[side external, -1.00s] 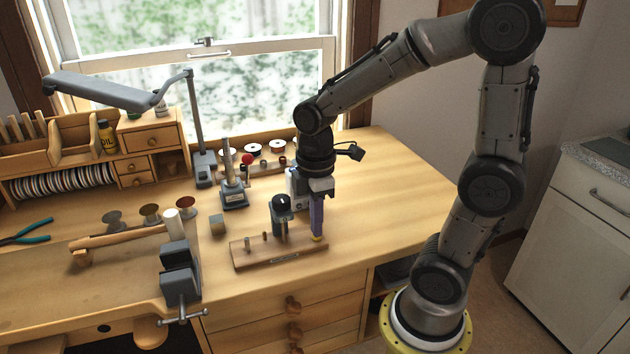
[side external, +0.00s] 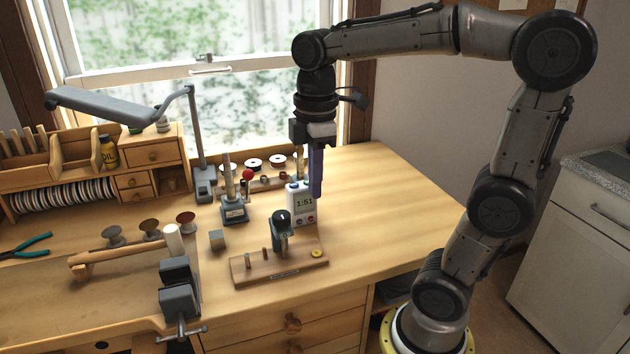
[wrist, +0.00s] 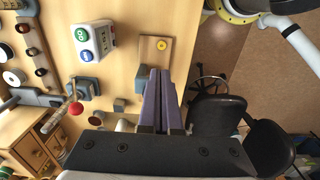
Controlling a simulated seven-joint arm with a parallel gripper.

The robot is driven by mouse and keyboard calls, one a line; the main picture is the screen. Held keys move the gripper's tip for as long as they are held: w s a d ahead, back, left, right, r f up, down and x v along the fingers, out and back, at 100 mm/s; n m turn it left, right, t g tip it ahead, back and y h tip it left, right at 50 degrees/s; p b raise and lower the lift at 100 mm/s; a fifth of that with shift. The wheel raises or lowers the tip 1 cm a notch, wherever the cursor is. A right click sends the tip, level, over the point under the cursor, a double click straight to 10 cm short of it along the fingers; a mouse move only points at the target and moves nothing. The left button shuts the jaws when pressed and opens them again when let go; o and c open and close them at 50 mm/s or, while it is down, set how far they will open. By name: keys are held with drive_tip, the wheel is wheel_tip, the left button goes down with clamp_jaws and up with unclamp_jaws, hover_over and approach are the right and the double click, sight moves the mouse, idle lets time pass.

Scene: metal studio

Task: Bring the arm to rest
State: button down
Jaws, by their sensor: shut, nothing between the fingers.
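My gripper (side external: 316,195) hangs pointing down above the workbench, with its purple fingers shut and nothing between them. In the wrist view the fingers (wrist: 159,75) lie closed together. Below the gripper is a wooden board (side external: 247,274) with pegs and a dark post with a round black top (side external: 281,232). A yellow ring (side external: 317,254) lies at the board's right end, apart from the fingertips; it also shows in the wrist view (wrist: 161,44).
A white timer (side external: 305,206) reading 1:51 stands behind the board, close to the gripper in the picture. A grey vise (side external: 178,287) and a lamp (side external: 200,150) are to the left. The bench's right part (side external: 400,205) is clear.

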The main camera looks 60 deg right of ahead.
drive_tip(key=s+a+f+m+t, duration=0.3)
drive_tip(key=s+f+m+t, duration=0.1)
drive_tip(key=s+m, duration=0.4)
drive_tip(key=shift+a+m+t, duration=0.3)
drive_tip(key=shift+m+t, duration=0.2)
drive_tip(key=shift+t, duration=0.2)
drive_tip(key=shift+s, duration=0.1)
idle(0.3)
